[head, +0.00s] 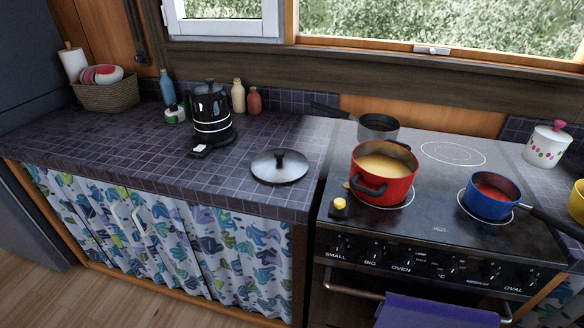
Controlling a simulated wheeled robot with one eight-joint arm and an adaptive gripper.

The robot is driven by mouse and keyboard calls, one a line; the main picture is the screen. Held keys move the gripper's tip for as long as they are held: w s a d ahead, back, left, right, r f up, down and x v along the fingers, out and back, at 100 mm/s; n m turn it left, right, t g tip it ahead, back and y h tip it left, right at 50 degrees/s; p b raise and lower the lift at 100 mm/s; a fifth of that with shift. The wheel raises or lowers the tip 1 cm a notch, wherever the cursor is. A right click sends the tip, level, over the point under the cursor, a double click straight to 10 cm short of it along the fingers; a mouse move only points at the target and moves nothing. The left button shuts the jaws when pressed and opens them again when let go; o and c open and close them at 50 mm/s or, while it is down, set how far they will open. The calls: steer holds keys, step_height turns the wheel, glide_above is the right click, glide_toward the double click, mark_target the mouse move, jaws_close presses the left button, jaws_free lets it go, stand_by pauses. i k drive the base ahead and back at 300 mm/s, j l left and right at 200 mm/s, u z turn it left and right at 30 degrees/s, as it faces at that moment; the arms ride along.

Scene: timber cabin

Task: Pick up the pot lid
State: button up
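The pot lid (264,168) is a round, silvery glass-like lid with a dark rim and a black knob (280,160) on top. It lies flat, knob up, on the dark tiled counter (130,158), near the counter's right end beside the stove. Nothing covers it. My gripper is not in view.
A black kettle (210,108) stands left of the lid, farther back. The stove (440,219) on the right holds a red pot (399,184), a blue pan (489,207) and a grey pan (378,133). The counter left of the lid is clear toward its front edge.

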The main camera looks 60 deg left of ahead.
mark_target(275, 165)
steer(key=u, duration=2.6)
